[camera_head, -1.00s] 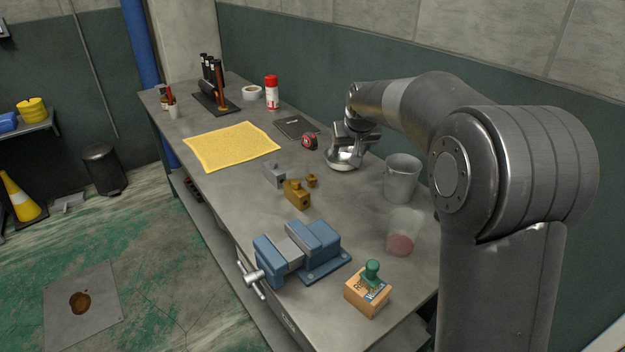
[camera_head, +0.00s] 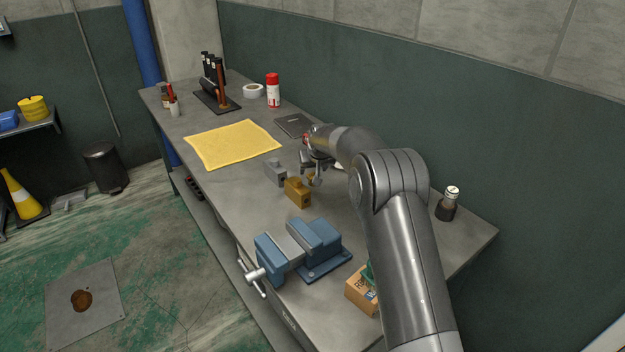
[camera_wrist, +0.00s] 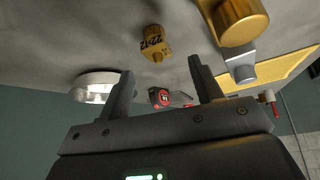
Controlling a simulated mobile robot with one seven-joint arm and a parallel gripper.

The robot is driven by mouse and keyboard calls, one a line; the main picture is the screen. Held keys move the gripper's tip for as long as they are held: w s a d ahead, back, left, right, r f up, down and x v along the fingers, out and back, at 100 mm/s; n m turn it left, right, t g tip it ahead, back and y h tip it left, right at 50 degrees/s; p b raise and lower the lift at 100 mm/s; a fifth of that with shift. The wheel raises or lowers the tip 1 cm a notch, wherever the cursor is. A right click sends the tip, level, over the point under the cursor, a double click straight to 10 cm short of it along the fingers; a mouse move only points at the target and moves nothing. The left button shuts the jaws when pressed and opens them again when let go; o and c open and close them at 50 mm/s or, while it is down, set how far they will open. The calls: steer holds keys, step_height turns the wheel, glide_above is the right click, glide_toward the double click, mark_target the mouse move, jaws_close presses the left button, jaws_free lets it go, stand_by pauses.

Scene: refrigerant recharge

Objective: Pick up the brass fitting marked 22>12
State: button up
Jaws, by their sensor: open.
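The small brass fitting (camera_wrist: 155,42), with "22>12" in dark print on its side, sits on the workbench in the wrist view. My gripper (camera_wrist: 161,69) is open, its two fingers apart with nothing between them. The fitting shows beyond the fingertips, slightly left of the middle of the gap, and is not touched by either finger. In the head view my gripper (camera_head: 316,170) is low over the bench beside the larger brass block (camera_head: 298,192) and mostly hides the small fitting.
A grey block (camera_head: 275,173) stands behind the brass block. A blue vise (camera_head: 300,248) is nearer the front. The wrist view also shows a shiny bowl (camera_wrist: 96,84) and a red-black tape measure (camera_wrist: 167,97). A yellow cloth (camera_head: 232,144) lies farther left.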

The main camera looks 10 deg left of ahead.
mark_target(311, 175)
steer(key=shift+x, duration=3.3)
steer(key=c, duration=1.2)
